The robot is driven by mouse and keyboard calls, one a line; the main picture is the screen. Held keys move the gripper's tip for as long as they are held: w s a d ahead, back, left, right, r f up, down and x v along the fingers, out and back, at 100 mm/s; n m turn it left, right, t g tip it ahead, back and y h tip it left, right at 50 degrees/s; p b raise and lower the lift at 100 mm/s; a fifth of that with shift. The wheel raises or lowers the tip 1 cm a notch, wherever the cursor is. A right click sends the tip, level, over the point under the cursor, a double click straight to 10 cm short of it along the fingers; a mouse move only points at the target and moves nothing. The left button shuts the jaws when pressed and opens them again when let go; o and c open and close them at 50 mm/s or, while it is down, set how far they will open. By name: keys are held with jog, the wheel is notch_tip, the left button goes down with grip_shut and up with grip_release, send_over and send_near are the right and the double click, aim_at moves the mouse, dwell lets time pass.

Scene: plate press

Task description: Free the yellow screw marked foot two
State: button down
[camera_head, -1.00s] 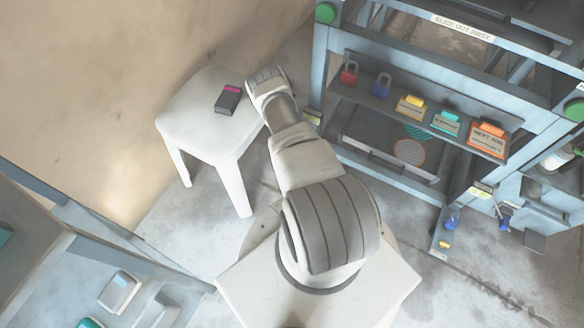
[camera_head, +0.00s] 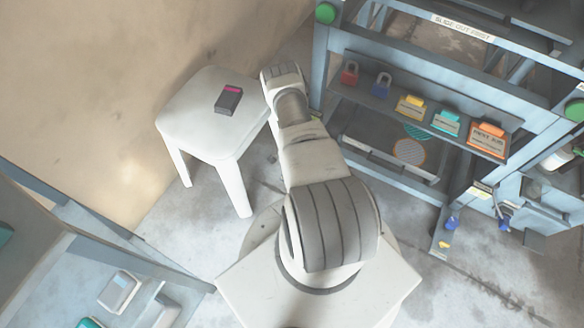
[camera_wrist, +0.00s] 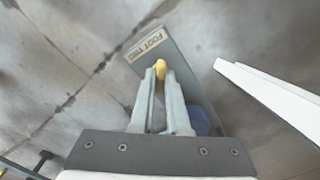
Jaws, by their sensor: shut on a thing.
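In the wrist view my gripper (camera_wrist: 160,74) is shut on the yellow screw (camera_wrist: 160,68). The screw's rounded yellow top shows between the fingertips. It stands at a grey foot plate (camera_wrist: 140,57) with a pale label that appears to read FOOT TWO, its last letters hard to make out. The lower part of the screw and the middle of the plate are hidden by the fingers. In the head view my arm reaches up beside the press frame (camera_head: 318,65), and my fingers and this screw are hidden there.
A blue part (camera_wrist: 208,119) lies behind my right finger. A white bar (camera_wrist: 268,92) runs close on the right. A white stool (camera_head: 190,125) with a dark box (camera_head: 229,101) stands left of my arm. Another yellow piece (camera_head: 444,245) sits low at the press's right.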

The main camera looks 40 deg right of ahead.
jog(key=n, duration=0.4)
jog(key=shift+n, duration=2.1)
jog(key=c, duration=0.9)
grip_release()
jog(key=shift+r, duration=0.1)
notch_tip(320, 180, up, 17)
jog(key=p, duration=0.7)
